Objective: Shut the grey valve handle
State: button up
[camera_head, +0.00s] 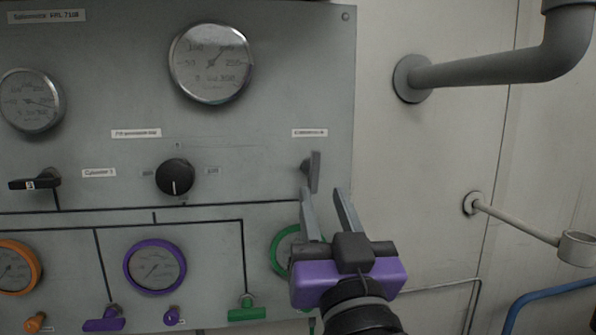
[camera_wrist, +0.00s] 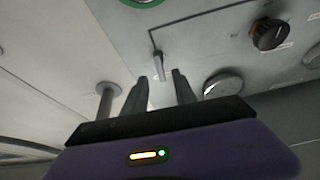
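The grey valve handle (camera_head: 315,171) is a flat lever standing roughly upright on the panel's right side, below a small white label. It also shows in the wrist view (camera_wrist: 161,66), just beyond and between the fingertips. My gripper (camera_head: 322,191) is open, with its two fingers pointing up toward the handle from below. In the wrist view my gripper (camera_wrist: 158,77) has a clear gap between its fingers and nothing held in it. I cannot tell whether a finger touches the handle.
The grey panel (camera_head: 262,80) carries gauges, a black knob (camera_head: 175,177), a black lever (camera_head: 36,182), and purple and green handles. A green-rimmed gauge (camera_head: 281,250) is partly hidden behind my gripper. A thick grey pipe (camera_head: 490,72) juts from the wall at right.

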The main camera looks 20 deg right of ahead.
aim_at(316, 174)
jog(key=p+x, duration=0.2)
jog(key=x, duration=0.5)
jog(key=shift+w+r, duration=0.15)
jog(key=shift+w, duration=0.1)
jog(key=shift+c, duration=0.2)
grip_shut()
